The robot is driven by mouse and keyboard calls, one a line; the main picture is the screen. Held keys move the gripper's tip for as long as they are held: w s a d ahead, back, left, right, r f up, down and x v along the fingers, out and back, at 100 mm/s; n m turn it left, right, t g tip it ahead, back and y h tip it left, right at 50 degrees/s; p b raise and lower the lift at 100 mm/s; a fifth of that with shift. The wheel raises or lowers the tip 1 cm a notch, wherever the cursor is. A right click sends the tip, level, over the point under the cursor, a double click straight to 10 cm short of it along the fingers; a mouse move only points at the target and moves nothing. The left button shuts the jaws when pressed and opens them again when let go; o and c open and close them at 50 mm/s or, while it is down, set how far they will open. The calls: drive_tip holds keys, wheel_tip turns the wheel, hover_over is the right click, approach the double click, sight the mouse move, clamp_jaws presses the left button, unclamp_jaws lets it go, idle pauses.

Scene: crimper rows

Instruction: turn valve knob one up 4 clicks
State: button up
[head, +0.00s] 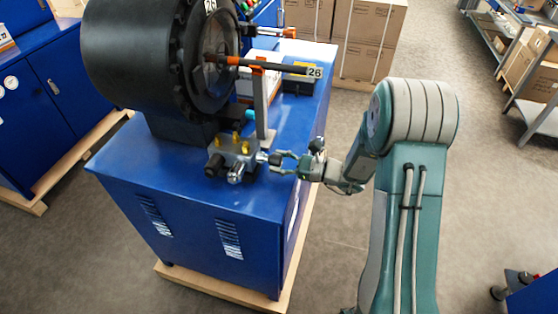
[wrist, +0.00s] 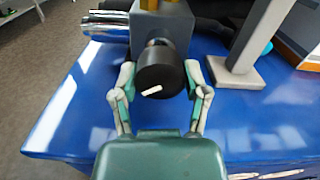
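A black round valve knob (wrist: 160,70) with a short white mark low on its face sticks out of a grey valve block (wrist: 162,22) in the wrist view. The mark slants slightly up to the right. In the head view the valve block (head: 232,152) sits on the blue cabinet. My gripper (wrist: 160,74) is open, with one finger on each side of the knob. The fingertips are close to its sides; firm contact does not show. In the head view my gripper (head: 276,160) reaches the block from the right, and the knob there is mostly hidden by the fingers.
A large black crimper head (head: 140,60) stands on the blue cabinet (head: 190,205). Silver fittings (wrist: 105,22) lie left of the knob. Cardboard boxes (head: 365,40) stand behind.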

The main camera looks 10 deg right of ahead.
drive_tip(key=shift+w+m, duration=0.1)
drive_tip(key=shift+m, duration=0.2)
drive_tip(key=m, duration=0.4)
drive_tip(key=shift+m, duration=0.3)
drive_tip(key=m, duration=0.5)
drive_tip(key=shift+w, duration=0.1)
drive_tip(key=m, duration=0.9)
drive_tip(key=shift+f+m, duration=0.1)
drive_tip(key=shift+m, duration=0.3)
drive_tip(key=o, duration=1.1)
drive_tip(key=shift+o, duration=0.2)
